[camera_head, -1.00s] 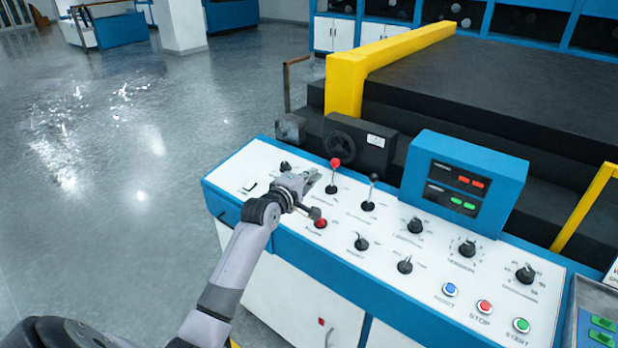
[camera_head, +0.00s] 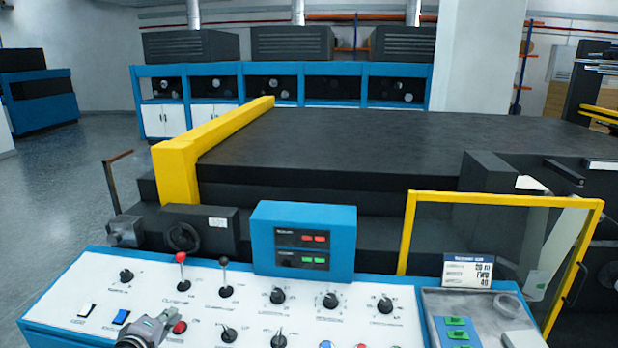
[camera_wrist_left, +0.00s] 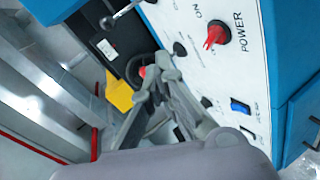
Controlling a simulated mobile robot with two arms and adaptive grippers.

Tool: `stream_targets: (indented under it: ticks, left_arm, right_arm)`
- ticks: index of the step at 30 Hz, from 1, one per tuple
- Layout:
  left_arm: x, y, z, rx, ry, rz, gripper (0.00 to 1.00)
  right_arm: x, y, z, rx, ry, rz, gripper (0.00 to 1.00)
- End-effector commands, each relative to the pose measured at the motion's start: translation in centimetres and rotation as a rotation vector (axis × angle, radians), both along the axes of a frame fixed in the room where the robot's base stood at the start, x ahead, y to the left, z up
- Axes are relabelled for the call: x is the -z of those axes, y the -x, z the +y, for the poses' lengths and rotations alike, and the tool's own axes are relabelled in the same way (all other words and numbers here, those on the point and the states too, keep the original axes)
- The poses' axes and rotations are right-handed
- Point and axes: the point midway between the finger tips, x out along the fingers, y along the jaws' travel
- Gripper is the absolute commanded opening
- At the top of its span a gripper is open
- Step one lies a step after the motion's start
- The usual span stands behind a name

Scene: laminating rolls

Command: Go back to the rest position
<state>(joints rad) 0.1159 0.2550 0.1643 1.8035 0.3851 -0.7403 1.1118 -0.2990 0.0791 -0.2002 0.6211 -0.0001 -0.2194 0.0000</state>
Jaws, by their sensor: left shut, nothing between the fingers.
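My left gripper (camera_head: 158,322) is at the bottom of the head view, over or in front of the left part of the white control panel (camera_head: 66,325). Its fingers are shut and empty. In the left wrist view the gripper (camera_wrist_left: 158,75) covers the middle, and the panel is behind it. The gap between fingers and panel is hard to judge. My right gripper is not in view.
A red-knobbed lever (camera_head: 181,258) and a black-knobbed lever (camera_head: 223,263) stand up from the panel. A blue display box (camera_head: 305,213) rises behind. A yellow guard frame (camera_head: 405,235) is at the right. A red power switch (camera_wrist_left: 216,36) shows in the wrist view. Open floor (camera_head: 60,195) is at left.

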Motion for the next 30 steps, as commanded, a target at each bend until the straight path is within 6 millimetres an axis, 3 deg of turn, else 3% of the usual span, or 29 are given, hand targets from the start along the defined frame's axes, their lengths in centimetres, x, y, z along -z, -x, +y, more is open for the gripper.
stream_targets:
  ticks: [1,3,6,12,19,27,30]
  left_arm:
    - [2.6,2.6,-2.1,0.067,-0.1,0.083,0.0]
    - [5.6,6.4,-4.7,0.175,-0.256,0.195,0.0]
    - [9.0,12.3,-7.9,0.342,-0.46,0.34,0.0]
    - [12.0,21.6,-11.3,0.62,-0.723,0.528,0.0]
    - [12.8,29.0,-13.1,0.847,-0.88,0.647,0.0]
    - [12.2,36.2,-14.4,1.085,-0.996,0.742,0.0]
    - [14.9,35.2,-14.3,1.081,-0.991,0.749,0.0]
  right_arm:
    - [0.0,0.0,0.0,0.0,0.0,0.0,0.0]
    - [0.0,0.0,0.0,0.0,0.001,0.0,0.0]
    - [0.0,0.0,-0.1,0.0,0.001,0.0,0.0]
    - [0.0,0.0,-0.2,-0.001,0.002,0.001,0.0]
    - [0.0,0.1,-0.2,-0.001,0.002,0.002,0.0]
    - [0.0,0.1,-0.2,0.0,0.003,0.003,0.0]
    - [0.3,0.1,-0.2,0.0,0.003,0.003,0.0]
